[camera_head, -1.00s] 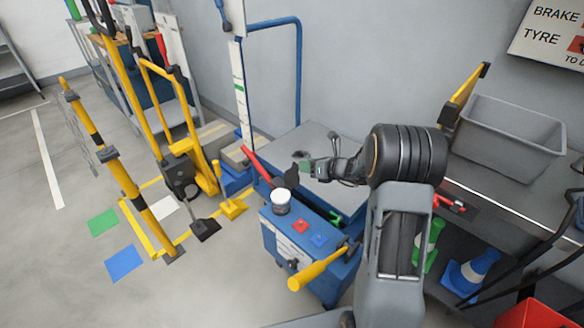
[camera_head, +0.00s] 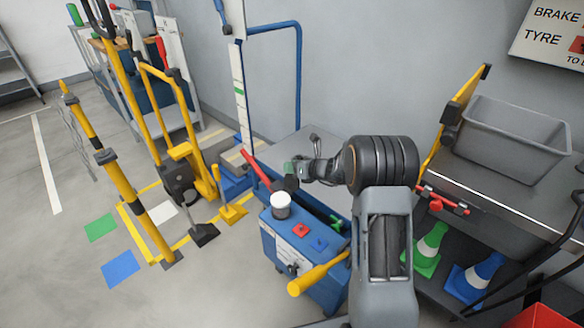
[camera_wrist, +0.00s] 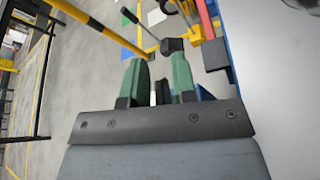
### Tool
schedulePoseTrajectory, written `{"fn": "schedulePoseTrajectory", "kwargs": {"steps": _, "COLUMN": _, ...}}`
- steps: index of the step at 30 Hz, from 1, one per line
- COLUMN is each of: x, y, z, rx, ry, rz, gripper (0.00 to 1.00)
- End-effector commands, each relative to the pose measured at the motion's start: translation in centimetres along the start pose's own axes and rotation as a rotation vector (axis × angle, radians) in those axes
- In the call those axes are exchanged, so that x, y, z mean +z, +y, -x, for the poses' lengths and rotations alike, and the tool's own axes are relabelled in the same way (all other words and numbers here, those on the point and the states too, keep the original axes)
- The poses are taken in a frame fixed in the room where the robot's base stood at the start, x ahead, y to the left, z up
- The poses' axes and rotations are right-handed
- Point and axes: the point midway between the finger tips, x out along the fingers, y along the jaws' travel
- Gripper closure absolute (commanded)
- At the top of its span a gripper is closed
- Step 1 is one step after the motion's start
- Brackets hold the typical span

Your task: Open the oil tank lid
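A blue cart (camera_head: 285,240) stands against the wall in the head view. It carries a jar with a white top (camera_head: 281,200), a red lever (camera_head: 256,168) and a flat grey metal top (camera_head: 318,143) behind. No part is clearly marked as the oil tank lid. My gripper (camera_head: 291,169) reaches over the cart from the right, just above a small black part beside the red lever. In the wrist view its green fingers (camera_wrist: 161,82) are apart with nothing clearly held. A black block (camera_wrist: 215,53) lies beyond the right finger; contact cannot be told.
A yellow-handled lever (camera_head: 318,273) sticks out at the cart's front. Yellow posts (camera_head: 130,195) and a yellow hand truck (camera_head: 178,110) stand left. A grey bin (camera_head: 510,135) sits on a bench at right, with cones below.

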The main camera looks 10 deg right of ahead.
Motion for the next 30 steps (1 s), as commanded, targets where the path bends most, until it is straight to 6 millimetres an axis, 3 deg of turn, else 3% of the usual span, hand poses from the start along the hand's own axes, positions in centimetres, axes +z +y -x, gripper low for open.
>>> {"fn": "schedulePoseTrajectory", "kwargs": {"steps": 8, "x": 0.0, "y": 0.0, "z": 0.0, "rx": 0.000, "ry": 0.000, "rz": 0.000, "gripper": 1.00}}
{"fn": "schedulePoseTrajectory", "kwargs": {"steps": 20, "x": -0.1, "y": 0.0, "z": 0.0, "rx": -0.004, "ry": 0.000, "rz": 0.007, "gripper": 1.00}}
{"fn": "schedulePoseTrajectory", "kwargs": {"steps": 30, "x": -0.1, "y": 1.9, "z": -0.2, "rx": -0.042, "ry": 0.001, "rz": 0.100, "gripper": 1.00}}
